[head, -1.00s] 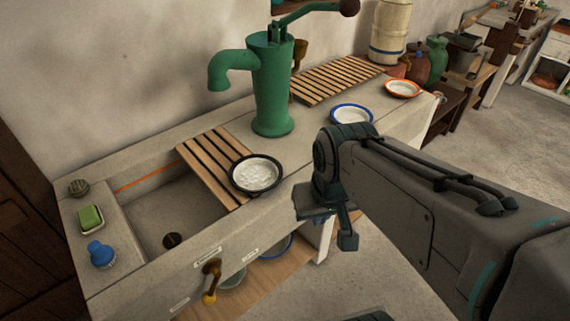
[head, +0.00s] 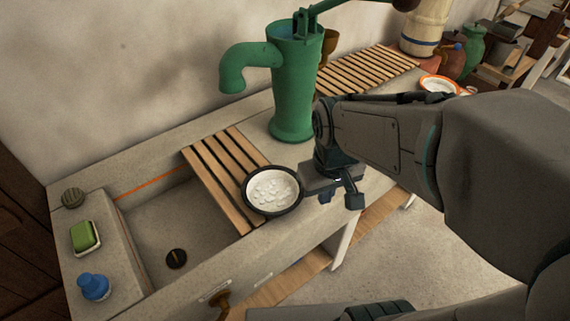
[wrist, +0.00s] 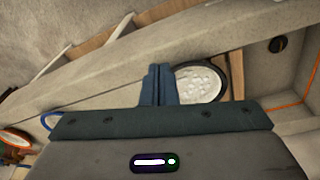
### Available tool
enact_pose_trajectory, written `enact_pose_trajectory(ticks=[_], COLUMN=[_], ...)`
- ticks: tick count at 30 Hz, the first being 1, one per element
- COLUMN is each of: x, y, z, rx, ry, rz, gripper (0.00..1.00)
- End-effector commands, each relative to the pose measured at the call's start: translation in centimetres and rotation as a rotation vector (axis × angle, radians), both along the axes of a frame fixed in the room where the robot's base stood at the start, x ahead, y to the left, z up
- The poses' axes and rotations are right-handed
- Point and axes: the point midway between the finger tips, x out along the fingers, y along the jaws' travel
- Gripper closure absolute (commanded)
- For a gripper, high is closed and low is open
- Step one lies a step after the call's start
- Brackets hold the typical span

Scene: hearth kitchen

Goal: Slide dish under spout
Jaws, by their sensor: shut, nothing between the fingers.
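A black-rimmed dish with a white interior (head: 272,191) sits at the right edge of the slatted wooden board over the sink. It also shows in the wrist view (wrist: 205,82). The green pump (head: 293,95) stands behind it, and its spout (head: 232,78) hangs to the left, over the sink side. My gripper (wrist: 157,70) is shut and empty, its fingers right beside the dish. In the head view it is on the dish's right side. I cannot tell whether the fingers touch the rim.
The slatted board (head: 215,175) spans the open sink basin (head: 165,225). Green soap (head: 85,236) and a blue bottle (head: 94,287) stand on the left ledge. An orange-rimmed dish (head: 440,84) is at the far right.

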Motion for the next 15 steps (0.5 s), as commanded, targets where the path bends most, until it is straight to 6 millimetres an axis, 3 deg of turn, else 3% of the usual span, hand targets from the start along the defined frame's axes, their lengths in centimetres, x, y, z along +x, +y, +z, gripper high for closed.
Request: enact_pose_trajectory(ticks=[1,6,15], x=[0.6,1.6,1.9], y=[1.1,3.7,4.9], z=[-1.4,-3.9,-6.5], rx=[-0.005,-0.009,-0.007], ry=[0.032,0.097,0.125], rz=[0.053,0.186,0.246], gripper=[1.0,1.0,1.0])
